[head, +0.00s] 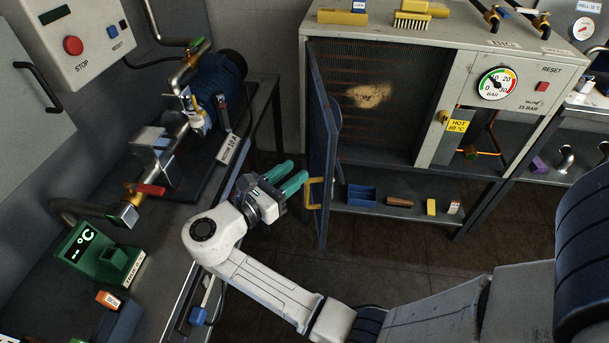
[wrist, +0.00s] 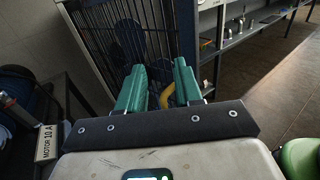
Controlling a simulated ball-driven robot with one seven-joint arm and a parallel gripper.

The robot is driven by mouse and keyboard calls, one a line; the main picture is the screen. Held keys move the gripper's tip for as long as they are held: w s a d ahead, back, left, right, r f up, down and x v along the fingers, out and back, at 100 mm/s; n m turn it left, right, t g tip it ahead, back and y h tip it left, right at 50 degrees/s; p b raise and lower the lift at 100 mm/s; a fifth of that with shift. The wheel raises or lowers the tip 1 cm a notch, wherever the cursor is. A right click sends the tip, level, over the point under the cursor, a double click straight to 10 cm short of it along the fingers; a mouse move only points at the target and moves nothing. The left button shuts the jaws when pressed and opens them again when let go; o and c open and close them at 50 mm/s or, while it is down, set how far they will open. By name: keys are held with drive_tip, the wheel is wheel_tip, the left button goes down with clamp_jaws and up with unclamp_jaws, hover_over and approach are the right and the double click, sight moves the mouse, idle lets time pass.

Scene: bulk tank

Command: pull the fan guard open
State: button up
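The fan guard (head: 322,150) is a dark blue framed mesh panel. It stands swung out from the left side of the grey cabinet, leaving the cabinet front uncovered. Its yellow handle (head: 313,193) is low on the panel. My gripper (head: 298,169) has green fingers, which are apart with nothing visibly held. In the head view the fingers are just left of the handle. In the wrist view the handle (wrist: 168,95) shows in the gap between the fingers (wrist: 160,66), partly hidden by the right one. I cannot tell whether they touch it. The guard's mesh (wrist: 120,45) fills the upper left there.
The cabinet (head: 440,40) has a gauge (head: 496,83) and a yellow HOT tag (head: 456,125). A lower shelf holds a blue bin (head: 362,194) and small items. A bench with a motor (head: 217,80) and pipes is at left. The floor (head: 370,240) below the guard is clear.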

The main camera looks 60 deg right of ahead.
drive_tip(key=shift+s+a+r, duration=0.15)
drive_tip(key=shift+s+r, duration=0.1)
drive_tip(key=shift+s, duration=0.45)
drive_tip(key=shift+s+a+r, duration=0.15)
drive_tip(key=shift+s+r, duration=0.05)
drive_tip(key=shift+s, duration=0.5)
drive_tip(key=shift+s+a+r, duration=0.15)
drive_tip(key=shift+s+r, duration=0.1)
drive_tip(key=shift+s, duration=0.45)
